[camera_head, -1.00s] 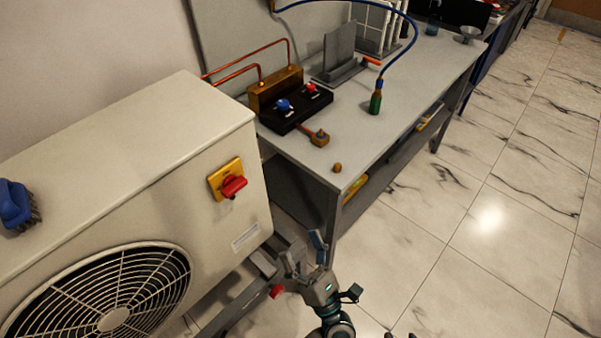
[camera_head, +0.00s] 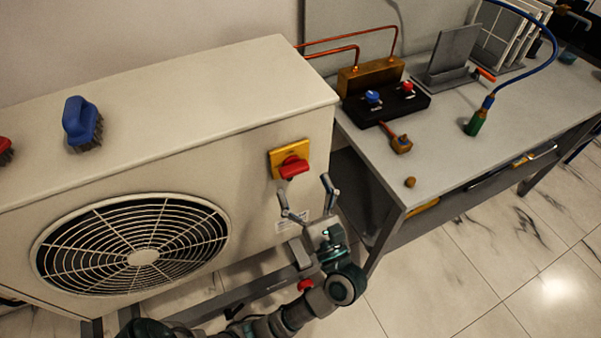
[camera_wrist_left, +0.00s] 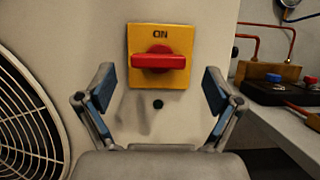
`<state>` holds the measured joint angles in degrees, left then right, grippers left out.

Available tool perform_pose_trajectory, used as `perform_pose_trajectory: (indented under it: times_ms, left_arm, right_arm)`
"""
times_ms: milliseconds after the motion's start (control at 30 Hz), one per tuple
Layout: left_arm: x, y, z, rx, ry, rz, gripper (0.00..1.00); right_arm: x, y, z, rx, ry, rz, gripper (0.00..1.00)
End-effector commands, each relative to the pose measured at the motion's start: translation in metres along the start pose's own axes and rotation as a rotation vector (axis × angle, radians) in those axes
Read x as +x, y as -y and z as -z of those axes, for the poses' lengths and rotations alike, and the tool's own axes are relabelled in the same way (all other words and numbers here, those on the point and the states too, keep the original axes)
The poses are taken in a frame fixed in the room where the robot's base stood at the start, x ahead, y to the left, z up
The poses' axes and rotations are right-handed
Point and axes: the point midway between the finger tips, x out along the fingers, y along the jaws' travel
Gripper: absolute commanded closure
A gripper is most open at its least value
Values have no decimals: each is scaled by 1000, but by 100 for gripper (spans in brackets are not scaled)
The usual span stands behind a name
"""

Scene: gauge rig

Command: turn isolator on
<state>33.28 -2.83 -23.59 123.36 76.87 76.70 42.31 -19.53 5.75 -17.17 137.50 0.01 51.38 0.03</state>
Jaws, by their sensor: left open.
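The isolator is a yellow plate (camera_head: 277,161) with a red handle (camera_head: 293,168) on the front of the beige fan unit. In the left wrist view the handle (camera_wrist_left: 158,59) lies horizontal, with the dark lettering "ON" (camera_wrist_left: 160,35) on the plate above it. My left gripper (camera_head: 305,188) is open and empty just below the isolator. In the left wrist view its two fingers stand to either side of the plate, apart from it. My right gripper is not in view.
The beige unit (camera_head: 180,105) has a round fan grille (camera_head: 140,258) left of the isolator. A blue brush (camera_head: 80,122) lies on its top.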

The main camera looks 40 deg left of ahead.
Motion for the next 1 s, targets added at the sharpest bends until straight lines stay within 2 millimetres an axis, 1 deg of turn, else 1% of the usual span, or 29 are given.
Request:
perform_pose_trajectory:
  times_ms: [33,100,200,300,567,600,667,700,767,800,1000]
  left_arm:
    - [8,-1,0,-1,2,-3,8]
    - [17,0,0,0,3,-2,8]
    - [25,1,-1,1,3,0,8]
    - [29,1,-2,1,3,1,8]
    - [30,1,-1,1,2,1,8]
    - [30,1,-1,1,2,1,18]
    - [30,1,-1,2,2,1,33]
    - [30,1,-1,2,2,1,43]
    - [30,1,-1,2,2,1,58]
    - [31,1,0,2,1,1,68]
    - [31,1,0,2,0,1,68]
  right_arm:
    - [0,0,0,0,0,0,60]
    - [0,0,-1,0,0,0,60]
    - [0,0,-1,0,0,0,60]
    - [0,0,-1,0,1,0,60]
    - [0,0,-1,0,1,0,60]
    - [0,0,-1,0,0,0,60]
    - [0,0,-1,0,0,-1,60]
    - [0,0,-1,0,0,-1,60]
    - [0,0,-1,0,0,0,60]
    - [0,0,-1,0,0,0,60]
    - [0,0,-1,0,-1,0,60]
